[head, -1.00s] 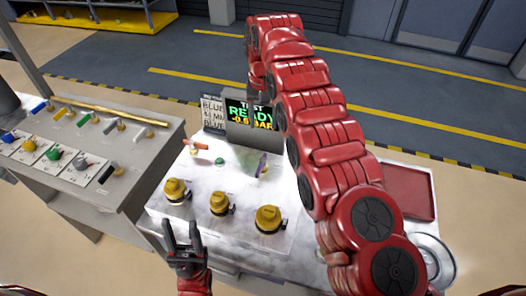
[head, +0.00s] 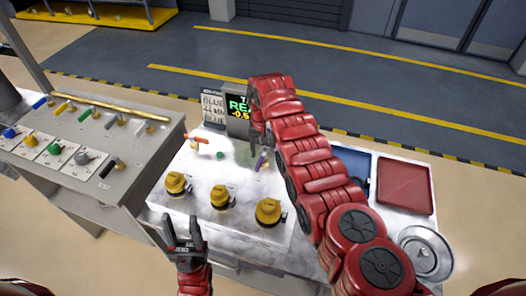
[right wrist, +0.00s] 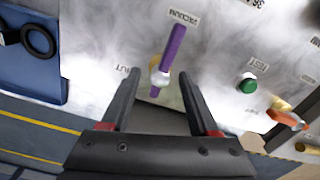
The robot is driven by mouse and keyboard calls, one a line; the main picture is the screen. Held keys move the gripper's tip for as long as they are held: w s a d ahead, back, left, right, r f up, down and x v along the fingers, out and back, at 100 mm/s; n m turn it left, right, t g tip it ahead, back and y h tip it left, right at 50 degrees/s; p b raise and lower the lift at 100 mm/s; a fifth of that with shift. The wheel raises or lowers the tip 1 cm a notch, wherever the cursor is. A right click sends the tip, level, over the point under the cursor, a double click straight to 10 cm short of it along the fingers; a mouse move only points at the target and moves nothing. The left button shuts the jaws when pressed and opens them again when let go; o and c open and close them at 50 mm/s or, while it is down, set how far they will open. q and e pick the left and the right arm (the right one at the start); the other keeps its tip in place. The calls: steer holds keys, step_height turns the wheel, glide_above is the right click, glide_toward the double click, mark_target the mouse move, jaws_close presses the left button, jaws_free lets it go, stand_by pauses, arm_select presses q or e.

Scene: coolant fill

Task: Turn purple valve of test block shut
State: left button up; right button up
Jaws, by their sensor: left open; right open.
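The test block (head: 235,180) is a white, smudged panel with a small display (head: 238,105) behind it. Its purple valve (head: 262,161) is partly hidden by my right arm in the head view. In the right wrist view the purple valve handle (right wrist: 176,45) points at the VACUUM label; SHUT is lettered to the left. My right gripper (right wrist: 160,76) is open, its fingertips on either side of the handle's lower part and pale hub; contact cannot be told. My left gripper (head: 183,220) is open and empty in front of the block.
An orange valve (head: 200,138) and green button (head: 220,156) are left of the purple valve. Several yellow knobs (head: 220,199) line the block's front. A grey console (head: 70,180) stands left; a red tray (head: 406,187) and blue tray (head: 355,165) lie right.

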steer(key=shift+f, duration=0.9)
jaws_close()
